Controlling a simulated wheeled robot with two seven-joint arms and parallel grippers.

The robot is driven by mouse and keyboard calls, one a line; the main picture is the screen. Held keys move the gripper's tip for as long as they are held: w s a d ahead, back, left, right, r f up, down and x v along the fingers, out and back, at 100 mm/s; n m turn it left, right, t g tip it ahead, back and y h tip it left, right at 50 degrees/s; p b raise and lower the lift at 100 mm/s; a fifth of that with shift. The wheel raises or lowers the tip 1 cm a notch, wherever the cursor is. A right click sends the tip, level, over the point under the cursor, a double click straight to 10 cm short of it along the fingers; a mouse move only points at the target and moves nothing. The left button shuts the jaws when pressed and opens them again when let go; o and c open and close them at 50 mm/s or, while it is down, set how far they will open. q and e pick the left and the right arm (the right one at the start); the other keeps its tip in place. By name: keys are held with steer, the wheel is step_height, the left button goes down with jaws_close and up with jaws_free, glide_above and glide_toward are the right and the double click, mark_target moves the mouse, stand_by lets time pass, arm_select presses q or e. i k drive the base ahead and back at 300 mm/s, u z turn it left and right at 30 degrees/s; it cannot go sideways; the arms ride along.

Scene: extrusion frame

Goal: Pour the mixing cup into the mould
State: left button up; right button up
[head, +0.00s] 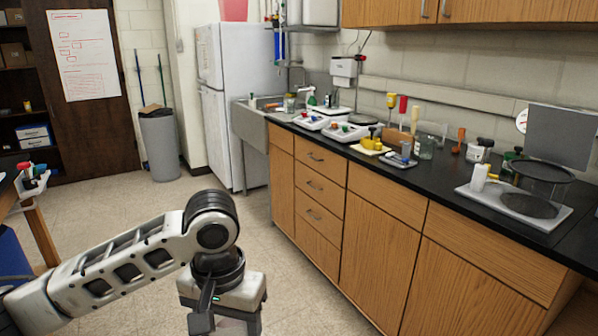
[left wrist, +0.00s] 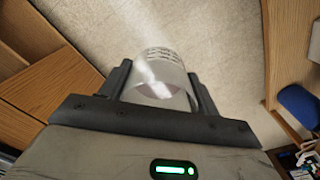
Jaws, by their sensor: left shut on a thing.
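My left gripper (head: 230,318) hangs over open floor in front of the drawers in the head view. In the left wrist view, its two fingers are shut on a clear mixing cup (left wrist: 165,72) with printed marks around its wall. The cup is mostly hidden by the gripper in the head view. Its contents cannot be told. I cannot make out for sure which thing is the mould; a pale slab with a yellow object (head: 372,142) lies on the counter. My right gripper is not in view.
The black counter (head: 440,178) carries white trays (head: 345,131), a glass jar (head: 426,148) and a grey scale-like base (head: 520,206) with a round plate. A sink (head: 262,104), a fridge (head: 240,80) and a grey bin (head: 160,145) stand behind. The floor between is clear.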

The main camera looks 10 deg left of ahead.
mark_target(375, 145)
steer(key=u, duration=0.9)
steer(key=i, duration=1.7)
steer(key=z, duration=0.85)
steer(key=i, duration=0.75)
steer(key=z, duration=1.3)
steer(key=i, duration=0.85)
steer(key=z, duration=0.15)
